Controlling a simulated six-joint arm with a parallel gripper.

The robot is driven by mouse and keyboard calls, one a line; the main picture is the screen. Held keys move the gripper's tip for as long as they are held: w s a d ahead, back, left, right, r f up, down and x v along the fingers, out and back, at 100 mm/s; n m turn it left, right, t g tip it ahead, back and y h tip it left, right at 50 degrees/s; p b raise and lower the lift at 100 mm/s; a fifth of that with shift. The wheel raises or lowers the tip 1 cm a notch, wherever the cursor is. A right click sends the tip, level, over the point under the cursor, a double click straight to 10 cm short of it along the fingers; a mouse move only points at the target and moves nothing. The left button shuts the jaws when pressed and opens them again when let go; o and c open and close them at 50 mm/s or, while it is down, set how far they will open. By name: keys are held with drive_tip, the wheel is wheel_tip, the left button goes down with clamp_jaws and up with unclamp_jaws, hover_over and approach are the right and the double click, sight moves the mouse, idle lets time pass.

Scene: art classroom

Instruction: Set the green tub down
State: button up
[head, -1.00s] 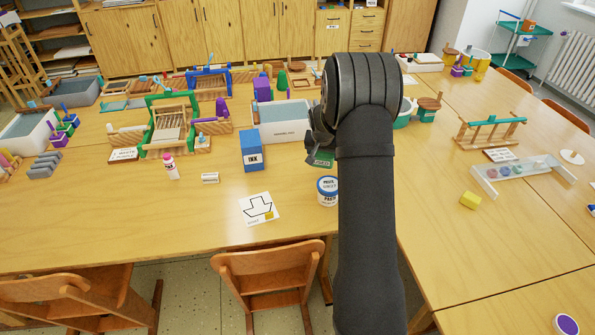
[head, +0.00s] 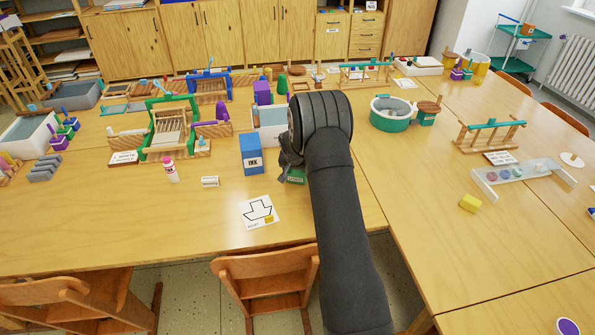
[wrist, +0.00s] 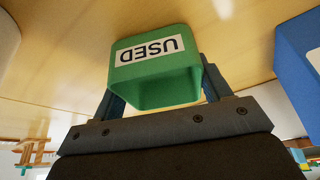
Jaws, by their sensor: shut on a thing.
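The green tub, with a white label reading "USED", is between the fingers of my gripper (wrist: 160,85) in the wrist view, where its label (wrist: 150,50) appears upside down. My gripper is shut on it. In the head view only a small part of the green tub (head: 296,179) shows, left of my arm and just right of the blue ink box (head: 251,154). The tub is low over or at the table (head: 120,215); I cannot tell whether it touches.
The ink box (wrist: 300,45) is close by in the wrist view. A card with an arrow (head: 260,211) lies in front. A grey-white tray (head: 270,118) stands behind. A round green basin (head: 390,118) is at right. The table's front left is clear.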

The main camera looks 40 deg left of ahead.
drive_tip(key=shift+f, duration=0.15)
drive_tip(key=o, duration=1)
drive_tip(key=v, duration=1.2)
